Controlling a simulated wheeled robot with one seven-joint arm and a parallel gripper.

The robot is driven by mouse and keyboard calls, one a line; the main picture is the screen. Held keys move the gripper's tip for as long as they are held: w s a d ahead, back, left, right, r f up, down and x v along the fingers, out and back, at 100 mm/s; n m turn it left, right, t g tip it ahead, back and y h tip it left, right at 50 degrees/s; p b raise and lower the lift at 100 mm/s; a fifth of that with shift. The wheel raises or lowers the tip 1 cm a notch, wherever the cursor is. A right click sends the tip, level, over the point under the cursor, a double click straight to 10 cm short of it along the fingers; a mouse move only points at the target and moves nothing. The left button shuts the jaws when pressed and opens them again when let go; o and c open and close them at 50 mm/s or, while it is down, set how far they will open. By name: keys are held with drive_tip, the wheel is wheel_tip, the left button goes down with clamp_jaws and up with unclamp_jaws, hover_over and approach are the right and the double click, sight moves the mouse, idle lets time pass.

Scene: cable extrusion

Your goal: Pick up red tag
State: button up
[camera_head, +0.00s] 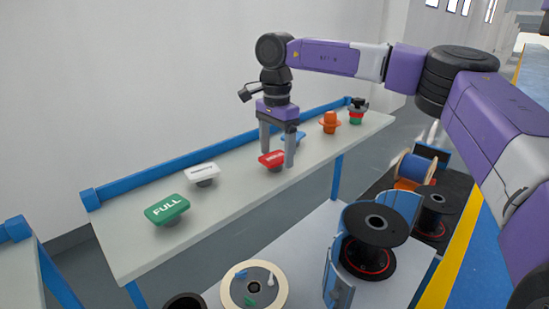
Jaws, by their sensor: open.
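The red tag (271,159) is a small sign with white lettering. It stands on a short dark base on the long shelf table (232,204). My gripper (277,158) points down at the tag, with its two fingers apart. One finger shows to the left of the tag and the other at its right end. The tag appears between the fingers in this view. I cannot tell whether either finger touches it.
A white tag (202,173) and a green "FULL" tag (167,209) stand left of the red one. A blue item (294,137) sits partly behind my gripper. An orange piece (329,122) and a stacked dark, red and green piece (356,110) stand further right. Black spools (376,222) are in front.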

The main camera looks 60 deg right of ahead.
wheel_tip(320, 180, down, 2)
drive_tip(key=c, duration=1.4)
drive_tip(key=shift+c, duration=0.3)
drive_tip(key=shift+r, duration=0.2)
